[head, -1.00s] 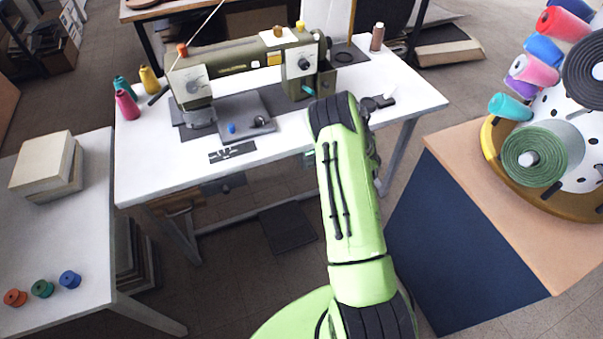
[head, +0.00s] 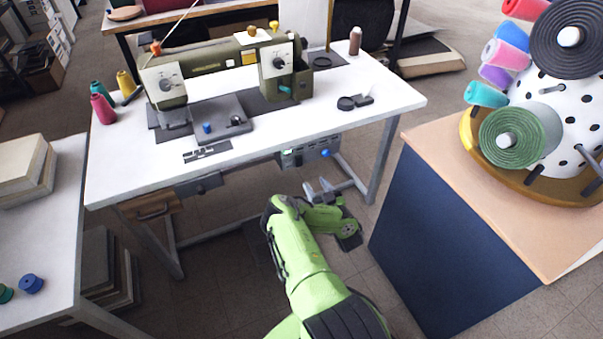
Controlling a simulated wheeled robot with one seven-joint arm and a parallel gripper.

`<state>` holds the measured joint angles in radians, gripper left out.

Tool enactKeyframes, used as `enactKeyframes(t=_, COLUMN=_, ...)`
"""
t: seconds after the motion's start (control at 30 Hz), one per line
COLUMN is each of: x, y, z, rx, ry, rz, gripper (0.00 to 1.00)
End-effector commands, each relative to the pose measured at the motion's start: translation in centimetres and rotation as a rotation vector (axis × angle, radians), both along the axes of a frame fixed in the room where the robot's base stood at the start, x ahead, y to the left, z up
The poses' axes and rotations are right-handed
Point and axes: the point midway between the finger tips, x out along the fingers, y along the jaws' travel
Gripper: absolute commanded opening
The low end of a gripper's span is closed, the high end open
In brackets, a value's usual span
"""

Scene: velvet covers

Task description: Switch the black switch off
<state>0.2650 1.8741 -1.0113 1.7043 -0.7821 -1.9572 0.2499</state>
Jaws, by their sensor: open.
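Under the front edge of the white sewing table hangs a grey control box (head: 308,154). It has a small lit green and white part on its left and a blue knob (head: 325,153) on its right. A black switch is too small to make out for sure on it. My gripper (head: 318,186) is below and in front of this box, apart from it. Its two grey fingers point up toward the box, spread apart, with nothing between them.
The white table (head: 390,100) carries an olive sewing machine (head: 215,68), thread cones and small tools. A table leg (head: 383,160) stands right of my gripper. A navy cabinet (head: 440,240) with a spool rack is at the right. A drawer (head: 199,185) hangs left of the box.

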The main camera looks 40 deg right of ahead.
Motion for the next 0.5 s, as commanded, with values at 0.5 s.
enactKeyframes(t=0.5, x=10.3, y=-3.0, z=-0.2, rx=0.002, ry=-0.003, rz=0.000, gripper=0.53)
